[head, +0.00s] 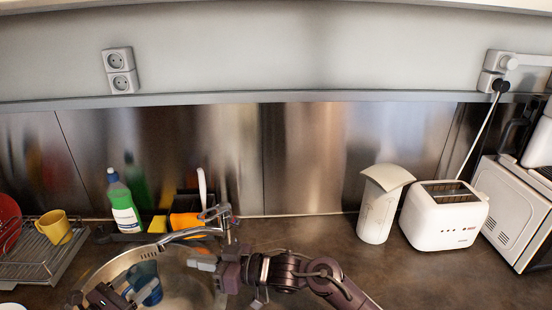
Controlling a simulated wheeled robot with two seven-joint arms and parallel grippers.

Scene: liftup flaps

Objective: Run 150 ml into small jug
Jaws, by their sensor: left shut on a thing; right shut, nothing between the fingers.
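The small jug (148,270), blue and partly hidden, is in the sink at the lower left. My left gripper (128,291) is shut on it, at the jug's left side. The tap's lever (214,212) stands at the right end of the tap. My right gripper (203,263) is shut and empty, below the tap and right of the jug. I cannot make out a water stream, the jug's fill level or any marks.
The steel sink (98,272) surrounds the jug. A dish rack (38,262) with a yellow cup (55,227) stands left. A green-and-white bottle (123,204) and sponges stand behind the tap. A white container (379,210) and toaster (440,218) stand right. The counter (420,277) in front is clear.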

